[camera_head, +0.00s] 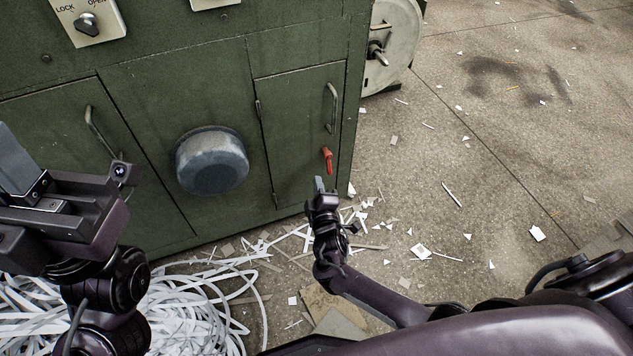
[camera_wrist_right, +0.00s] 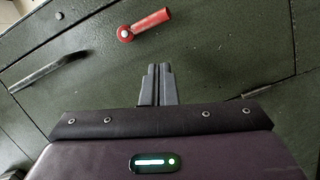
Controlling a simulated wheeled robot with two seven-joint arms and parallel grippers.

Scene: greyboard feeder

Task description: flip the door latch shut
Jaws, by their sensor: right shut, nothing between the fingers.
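The red door latch (camera_head: 327,160) sits on the right edge of the small green door (camera_head: 293,115), below its bar handle (camera_head: 332,108). In the head view the lever hangs nearly straight down. The latch also shows in the right wrist view (camera_wrist_right: 146,24), above my fingertips. My right gripper (camera_head: 319,184) is just below the latch and in front of the cabinet, apart from the lever in both views. Its fingers (camera_wrist_right: 157,70) are closed together with nothing between them. My left gripper (camera_head: 30,175) is at the left edge, partly cut off; its finger opening is not clear.
A round grey knob-like cover (camera_head: 212,163) sticks out of the cabinet front left of the door. A LOCK/OPEN switch (camera_head: 88,25) is at top left. Shredded paper strips (camera_head: 200,310) heap on the floor at lower left.

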